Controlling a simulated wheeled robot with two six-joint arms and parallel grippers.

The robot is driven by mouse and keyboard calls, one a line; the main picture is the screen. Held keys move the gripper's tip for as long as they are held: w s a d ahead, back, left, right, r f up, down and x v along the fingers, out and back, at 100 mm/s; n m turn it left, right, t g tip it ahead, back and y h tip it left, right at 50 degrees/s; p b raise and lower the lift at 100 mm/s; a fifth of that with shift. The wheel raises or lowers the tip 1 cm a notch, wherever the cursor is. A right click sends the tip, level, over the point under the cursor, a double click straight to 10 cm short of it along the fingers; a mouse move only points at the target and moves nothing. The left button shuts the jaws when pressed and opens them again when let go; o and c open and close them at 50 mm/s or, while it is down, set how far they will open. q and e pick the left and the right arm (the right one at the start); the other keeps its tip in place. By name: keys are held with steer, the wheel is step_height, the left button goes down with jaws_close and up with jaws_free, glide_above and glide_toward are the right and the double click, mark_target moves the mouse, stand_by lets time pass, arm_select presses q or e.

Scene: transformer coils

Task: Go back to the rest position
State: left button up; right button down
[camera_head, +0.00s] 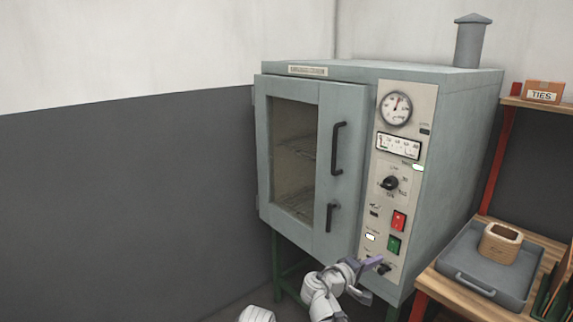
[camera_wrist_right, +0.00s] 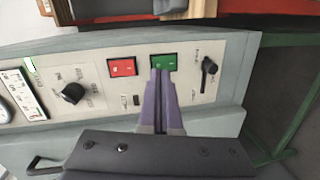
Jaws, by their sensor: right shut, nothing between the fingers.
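My right gripper (camera_head: 374,261) is at the lower part of the oven's control panel, its purple fingers pointing at the panel. In the right wrist view its fingers (camera_wrist_right: 161,73) are shut together and empty. Their tips overlap the lower edge of the green button (camera_wrist_right: 164,62); I cannot tell whether they touch it. The green button also shows in the head view (camera_head: 394,245), just above the gripper. My left gripper is not in view.
The grey oven (camera_head: 345,110) stands in the corner, its windowed door (camera_head: 295,150) seemingly shut. The red button (camera_head: 399,221) is above the green one. At right, a wooden bench (camera_head: 445,293) holds a grey tray (camera_head: 462,268) with a coil (camera_head: 500,243). Open space lies left of the oven.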

steer(key=s+a+f+m+g+y, duration=0.2)
steer(key=s+a+f+g+y, duration=0.85)
steer(key=s+a+f, duration=0.85)
step_height(320, 180, up, 18)
steer(key=s+a+t+y+p, duration=0.1)
steer(key=s+a+y+p, duration=0.1)
steer(key=p, duration=1.5)
steer(key=shift+a+f+n, duration=0.2)
steer(key=shift+f+n, duration=0.05)
steer(key=shift+n, duration=0.05)
steer(key=shift+t, duration=0.25)
